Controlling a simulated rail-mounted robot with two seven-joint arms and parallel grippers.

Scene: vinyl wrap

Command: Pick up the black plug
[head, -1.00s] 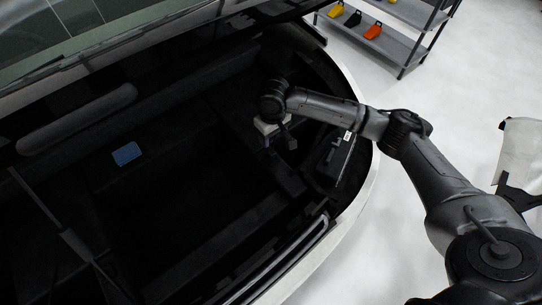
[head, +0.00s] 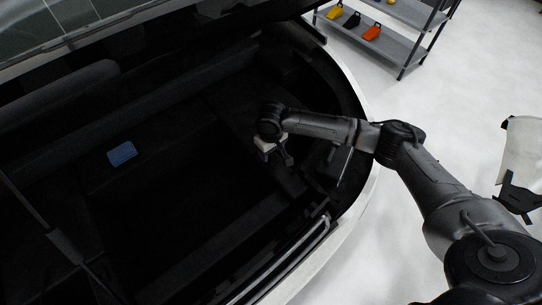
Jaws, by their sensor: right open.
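My right arm reaches in from the right over the open car trunk (head: 170,215). My right gripper (head: 281,158) points down over the right side of the trunk and is open. Its fingers are small and dark against the dark lining. I cannot make out the black plug; it may blend into the black trunk or be hidden by the gripper. My left gripper is not in view.
A blue rectangular piece (head: 122,153) lies in the left part of the trunk. The white car edge (head: 352,215) curves around the right side. A shelf (head: 384,41) with yellow, black and orange items stands at the back right on a white floor.

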